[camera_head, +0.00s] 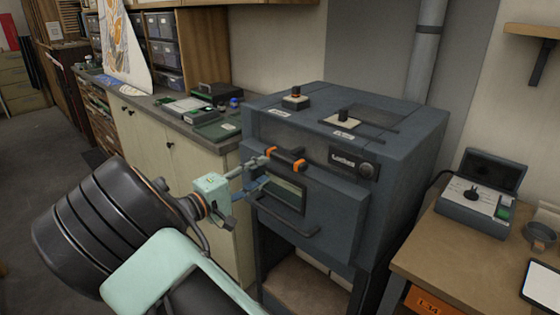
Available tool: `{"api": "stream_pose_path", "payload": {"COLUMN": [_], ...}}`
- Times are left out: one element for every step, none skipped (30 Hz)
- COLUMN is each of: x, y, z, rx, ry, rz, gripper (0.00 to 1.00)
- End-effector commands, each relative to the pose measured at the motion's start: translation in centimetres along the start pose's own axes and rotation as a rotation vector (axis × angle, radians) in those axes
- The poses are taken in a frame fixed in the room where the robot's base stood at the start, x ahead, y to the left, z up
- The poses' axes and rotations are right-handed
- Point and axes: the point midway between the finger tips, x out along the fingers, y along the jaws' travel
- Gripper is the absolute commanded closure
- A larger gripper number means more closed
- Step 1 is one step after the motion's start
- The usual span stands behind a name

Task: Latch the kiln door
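The kiln (405,165) is a blue-grey box on a stand in the middle of the head view. Its door (338,215) is upright at the front, with a small window (284,194) and a bar handle (288,222). I cannot tell whether the door sits flush. A dark latch bar with orange ends (287,159) is above the window. My gripper (266,172) reaches in from the left, its fingers apart. The upper fingertip is at the bar's left end; the lower is in front of the window. I cannot tell whether either touches.
A "Lustre"-like label and a dark knob (366,170) are right of the latch. Two small knobbed pieces (295,98) (342,118) are on the kiln top. A cluttered counter (165,102) stands at left. A wooden table (455,255) with a control box (475,209) stands close at right.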

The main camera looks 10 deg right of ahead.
Motion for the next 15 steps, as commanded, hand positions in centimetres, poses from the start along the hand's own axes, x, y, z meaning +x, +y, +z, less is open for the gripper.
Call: {"api": "stream_pose_path", "payload": {"x": [1.1,1.8,2.5,3.1,3.7,4.4,5.0,5.5,6.0,6.4,6.8,7.2,7.4,7.6,7.8], "y": [0.1,0.1,0.1,0.1,0.1,0.1,0.1,0.1,0.1,0.1,0.1,0.0,0.0,0.0,0.0], "z": [0.1,0.1,0.1,0.1,0.1,0.1,0.1,0.1,0.1,0.1,0.0,0.0,0.0,0.0,0.0], "rx": [-0.002,-0.002,-0.001,-0.001,-0.001,0.0,0.0,-0.001,-0.002,-0.001,-0.001,-0.001,0.0,0.0,0.0], "ry": [-0.004,-0.004,-0.004,-0.004,-0.003,-0.004,-0.004,-0.004,-0.003,-0.002,-0.001,-0.001,-0.001,-0.001,-0.001], "rz": [0.001,0.0,0.0,0.0,0.0,0.0,-0.001,-0.002,-0.001,-0.001,-0.002,-0.002,-0.002,-0.002,-0.002], "gripper": [0.65,0.65,0.65,0.65,0.65,0.65,0.65,0.65,0.65,0.65,0.65,0.65,0.65,0.65,0.65]}}
